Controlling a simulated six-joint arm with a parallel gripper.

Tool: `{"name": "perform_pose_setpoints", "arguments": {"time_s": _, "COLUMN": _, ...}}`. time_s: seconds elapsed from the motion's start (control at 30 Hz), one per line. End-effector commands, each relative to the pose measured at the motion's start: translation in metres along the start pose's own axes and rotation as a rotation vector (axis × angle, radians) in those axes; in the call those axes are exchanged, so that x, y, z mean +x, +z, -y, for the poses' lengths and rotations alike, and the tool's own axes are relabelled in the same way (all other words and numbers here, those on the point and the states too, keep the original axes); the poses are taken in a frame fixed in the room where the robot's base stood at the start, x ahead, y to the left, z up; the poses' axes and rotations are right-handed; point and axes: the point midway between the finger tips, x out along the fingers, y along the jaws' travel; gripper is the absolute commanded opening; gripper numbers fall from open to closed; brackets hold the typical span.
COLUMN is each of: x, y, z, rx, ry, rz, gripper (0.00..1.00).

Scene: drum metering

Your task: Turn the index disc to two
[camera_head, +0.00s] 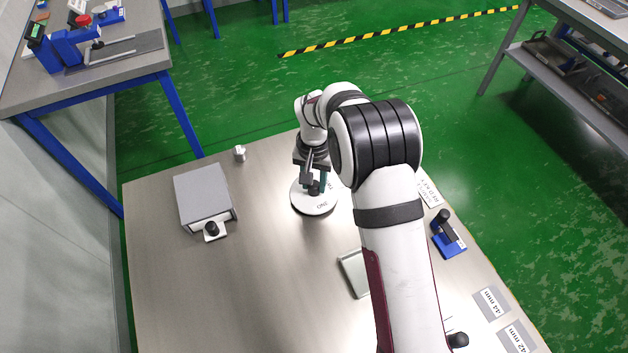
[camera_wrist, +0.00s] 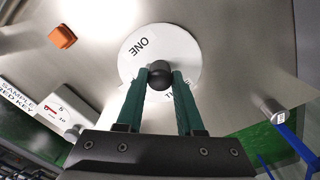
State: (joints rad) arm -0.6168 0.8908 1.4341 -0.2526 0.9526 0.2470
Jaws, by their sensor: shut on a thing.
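The index disc (camera_wrist: 184,46) is a white round plate lying on the table, with a dark round knob (camera_wrist: 159,75) at its middle. In the wrist view ONE shows on its far part, and part of another label shows beside my right finger. My gripper (camera_head: 314,187) is over the disc from above, its two green fingers shut on the knob. Any pointer mark is not clear.
A grey box (camera_head: 203,195) with a black-knobbed drawer stands left of the disc. A small metal piece (camera_head: 239,153) is behind it. A blue device (camera_head: 448,236), a SAMPLE RED KEY card (camera_head: 430,192) and 44 mm (camera_head: 491,303) and 42 mm labels lie right. An orange block (camera_wrist: 62,37) shows in the wrist view.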

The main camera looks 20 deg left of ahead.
Motion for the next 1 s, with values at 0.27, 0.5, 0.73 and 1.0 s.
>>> {"name": "perform_pose_setpoints", "arguments": {"time_s": 0.27, "x": -0.0005, "y": 0.0003, "z": 0.0, "rx": 0.094, "ry": 0.0, "rz": 0.001, "gripper": 0.0}}
{"name": "perform_pose_setpoints", "arguments": {"time_s": 0.5, "x": -0.0005, "y": 0.0003, "z": 0.0, "rx": 0.118, "ry": 0.0, "rz": 0.001, "gripper": 0.0}}
{"name": "perform_pose_setpoints", "arguments": {"time_s": 0.73, "x": -0.0005, "y": 0.0003, "z": 0.0, "rx": 0.119, "ry": 0.0, "rz": 0.001, "gripper": 0.0}}
{"name": "perform_pose_setpoints", "arguments": {"time_s": 1.0, "x": -0.0003, "y": 0.0002, "z": 0.0, "rx": 0.118, "ry": 0.0, "rz": 0.001, "gripper": 0.66}}
